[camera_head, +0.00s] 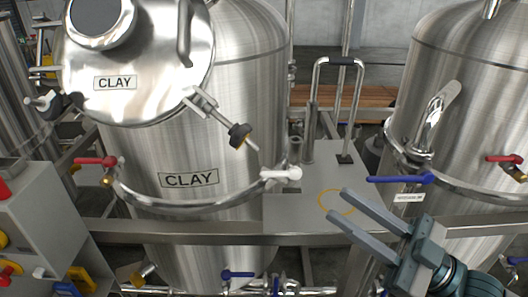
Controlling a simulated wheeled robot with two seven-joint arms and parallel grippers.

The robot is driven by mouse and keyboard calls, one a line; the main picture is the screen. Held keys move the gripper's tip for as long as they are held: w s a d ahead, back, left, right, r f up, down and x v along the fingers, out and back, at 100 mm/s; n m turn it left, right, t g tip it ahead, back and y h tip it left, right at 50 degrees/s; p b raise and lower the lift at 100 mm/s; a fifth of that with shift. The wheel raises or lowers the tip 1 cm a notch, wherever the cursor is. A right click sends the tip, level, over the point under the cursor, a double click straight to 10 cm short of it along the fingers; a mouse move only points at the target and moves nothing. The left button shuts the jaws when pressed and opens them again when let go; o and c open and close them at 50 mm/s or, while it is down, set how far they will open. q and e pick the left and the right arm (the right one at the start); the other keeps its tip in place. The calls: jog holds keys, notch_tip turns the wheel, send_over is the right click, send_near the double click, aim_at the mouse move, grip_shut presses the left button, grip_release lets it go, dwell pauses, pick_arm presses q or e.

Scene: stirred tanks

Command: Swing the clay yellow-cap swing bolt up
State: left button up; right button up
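The clay tank (225,90) is a steel vessel with a CLAY label, and its round lid (150,70), also labelled CLAY, is tilted up at the upper left. A swing bolt with a dark knob (240,135) sticks out at the lid's lower right. A white-ended handle (283,175) is at the tank rim's right, and a red handle (97,160) with a small yellow-orange end (106,181) at its left. I cannot make out which part is the yellow cap. My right gripper (337,204) is open and empty, apart from the tank. My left gripper is out of view.
A second steel tank (470,80) with blue (400,180) and red (505,158) handles stands at right. A grey plate (300,210) with a yellow ring marking and an upright tube handle (338,62) lie between. A grey control box (40,215) is at lower left.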

jog(key=shift+w, duration=0.1)
jog(key=p, duration=0.8)
send_near(256, 145)
jog(key=x, duration=0.6)
jog(key=shift+w+a+r, duration=0.1)
jog(key=shift+w+a, duration=0.05)
jog(key=shift+a, duration=0.1)
jog(key=shift+x, duration=0.8)
jog(key=shift+c, duration=0.6)
grip_shut()
